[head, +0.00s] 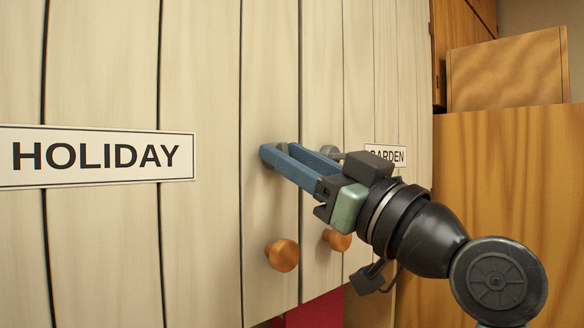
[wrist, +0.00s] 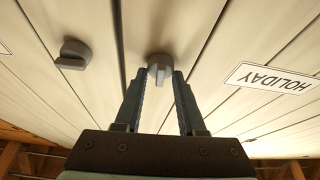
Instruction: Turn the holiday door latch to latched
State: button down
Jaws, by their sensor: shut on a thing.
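The HOLIDAY door (head: 100,240) is pale planked wood with a large name sign (head: 95,156). Its grey latch (head: 267,155) is near the door's right edge, mostly hidden by my fingers in the head view. In the wrist view the latch (wrist: 160,64) is a round boss with a raised grip between the fingertips. My gripper (head: 280,152) has blue-grey fingers and is shut on the latch, reaching in from the right. In the wrist view the gripper (wrist: 165,76) has a fingertip on each side of the latch grip, which points along the fingers.
The GARDEN door, with its small sign (head: 388,154), stands just right. Its grey latch (head: 331,152) is close to my fingers; in the wrist view its grip (wrist: 71,62) lies crosswise. Copper knobs (head: 282,255) (head: 337,240) sit below. A wooden cabinet (head: 510,190) stands at right.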

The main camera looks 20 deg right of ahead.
jog(key=n+g+y, duration=0.1)
jog(key=n+g, duration=0.1)
jog(key=n, duration=0.5)
jog(key=n+g+y, duration=0.1)
jog(key=n+g, duration=0.2)
jog(key=n, duration=0.4)
jog(key=n+g+y+b, duration=0.1)
jog(key=n+g, duration=0.1)
jog(key=n, duration=0.5)
jog(key=shift+r+y, duration=0.15)
jog(key=shift+y, duration=0.15)
jog(key=c, duration=0.5)
grip_release()
jog(key=shift+d, duration=0.15)
